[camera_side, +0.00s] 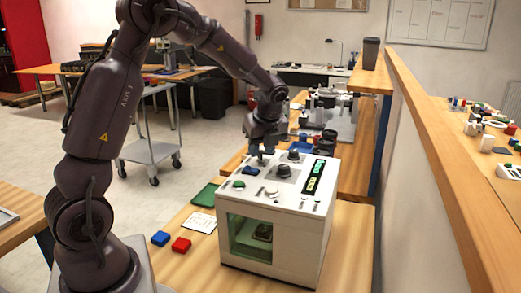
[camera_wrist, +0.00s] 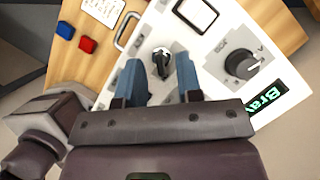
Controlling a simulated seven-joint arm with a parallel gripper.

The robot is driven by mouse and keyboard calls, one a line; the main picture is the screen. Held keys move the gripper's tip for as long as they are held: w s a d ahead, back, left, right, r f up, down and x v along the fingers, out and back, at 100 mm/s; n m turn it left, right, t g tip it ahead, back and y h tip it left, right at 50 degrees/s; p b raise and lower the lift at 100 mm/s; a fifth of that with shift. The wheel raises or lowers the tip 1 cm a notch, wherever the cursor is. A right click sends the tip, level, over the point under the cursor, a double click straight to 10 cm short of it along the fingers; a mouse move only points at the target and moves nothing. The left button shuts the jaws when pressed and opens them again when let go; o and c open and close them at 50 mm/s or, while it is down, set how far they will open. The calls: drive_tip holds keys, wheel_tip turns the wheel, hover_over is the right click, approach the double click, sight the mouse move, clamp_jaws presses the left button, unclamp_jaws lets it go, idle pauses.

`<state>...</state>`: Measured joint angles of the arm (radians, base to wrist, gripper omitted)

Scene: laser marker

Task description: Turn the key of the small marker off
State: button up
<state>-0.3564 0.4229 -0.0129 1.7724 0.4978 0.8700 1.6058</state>
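The small marker is a white box (camera_side: 284,246) with a glass window in front, on the wooden table. Its top panel also shows in the wrist view (camera_wrist: 215,22). A small dark key switch with a light handle (camera_wrist: 162,62) sits on the panel. My gripper (camera_side: 262,160) is low over the rear left of the box top and points down. In the wrist view its two blue fingers (camera_wrist: 160,68) are apart, with the key between them in the picture. I see gaps on both sides of the key. The fingers' height over the panel is hard to tell.
A large dark knob (camera_wrist: 241,63) and a lit green display (camera_wrist: 272,104) are right of the fingers. A metal handle (camera_wrist: 126,30) is to the left. A blue block (camera_side: 160,239), a red block (camera_side: 181,245) and a green tray (camera_side: 205,195) lie left of the box.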

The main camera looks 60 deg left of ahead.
drive_tip(key=shift+a+f, duration=0.2)
drive_tip(key=shift+f, duration=0.25)
clamp_jaws()
